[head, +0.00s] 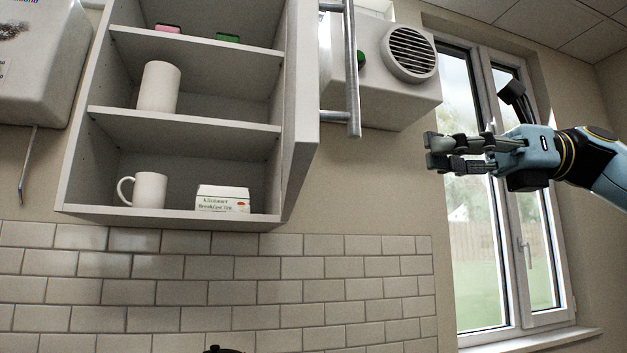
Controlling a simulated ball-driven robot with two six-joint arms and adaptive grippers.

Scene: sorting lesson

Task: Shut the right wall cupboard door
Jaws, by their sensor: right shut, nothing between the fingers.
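The wall cupboard (196,121) hangs open at the upper left, with its shelves showing. Its right door (303,95) stands swung out, seen nearly edge-on, along the cupboard's right side. A long metal bar handle (352,70) is fixed to the door's outer face. My right gripper (432,152) is to the right of the handle, a clear gap away from it, in front of the window. Its fingers point left and are shut with nothing between them. My left gripper is not in view.
The cupboard holds a white canister (159,87), a white mug (149,190) and a tea box (222,199). A white wall unit with a round vent (410,54) is behind the handle. A white dispenser (42,60) hangs at left. A window (478,240) is at right.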

